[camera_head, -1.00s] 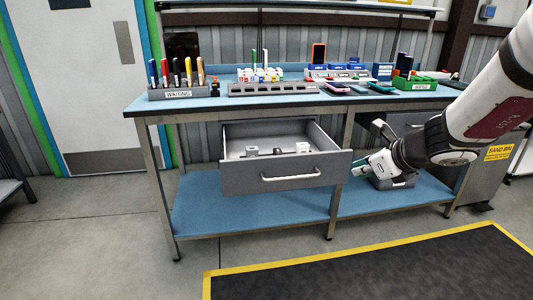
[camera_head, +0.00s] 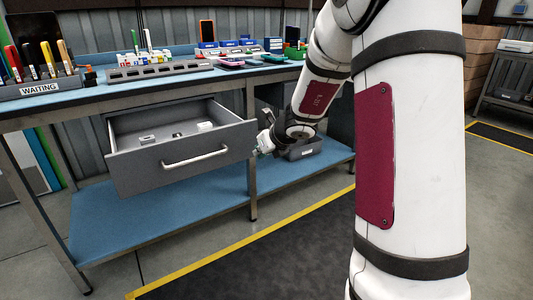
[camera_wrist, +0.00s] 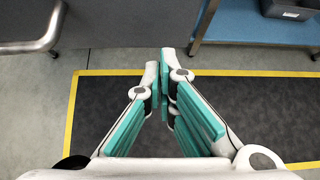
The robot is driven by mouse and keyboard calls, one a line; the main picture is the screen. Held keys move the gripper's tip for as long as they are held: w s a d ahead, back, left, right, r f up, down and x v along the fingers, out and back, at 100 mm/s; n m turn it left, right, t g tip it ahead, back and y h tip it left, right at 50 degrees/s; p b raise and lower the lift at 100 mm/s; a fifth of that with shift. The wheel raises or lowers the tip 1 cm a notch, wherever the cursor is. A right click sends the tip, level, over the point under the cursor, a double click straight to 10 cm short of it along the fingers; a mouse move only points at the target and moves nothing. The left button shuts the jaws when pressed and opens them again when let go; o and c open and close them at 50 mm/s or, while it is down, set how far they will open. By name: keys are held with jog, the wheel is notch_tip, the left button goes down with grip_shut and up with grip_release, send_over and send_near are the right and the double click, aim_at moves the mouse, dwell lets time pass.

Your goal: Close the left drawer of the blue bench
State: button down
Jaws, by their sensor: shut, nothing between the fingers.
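The left drawer (camera_head: 205,158) of the blue bench (camera_head: 30,112) is pulled out, a grey box with a silver bar handle (camera_head: 196,158) and a few small items inside. In the wrist view the grey drawer front (camera_wrist: 120,22) is at the top left, with part of its handle (camera_wrist: 40,38). My gripper (camera_head: 260,148) is at the right end of the drawer front; whether it touches is unclear. In the wrist view my gripper (camera_wrist: 166,62) has its teal-padded fingers together, empty, pointing toward the bench.
The bench's blue lower shelf (camera_head: 150,215) lies below the drawer. A grey bin (camera_head: 305,149) stands on the shelf at right, partly behind my arm. A dark mat (camera_head: 290,240) with a yellow border covers the floor in front. Tool racks and trays line the bench top.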

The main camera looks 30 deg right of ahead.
jog(key=shift+w+r, duration=0.2)
jog(key=shift+w, duration=1.35)
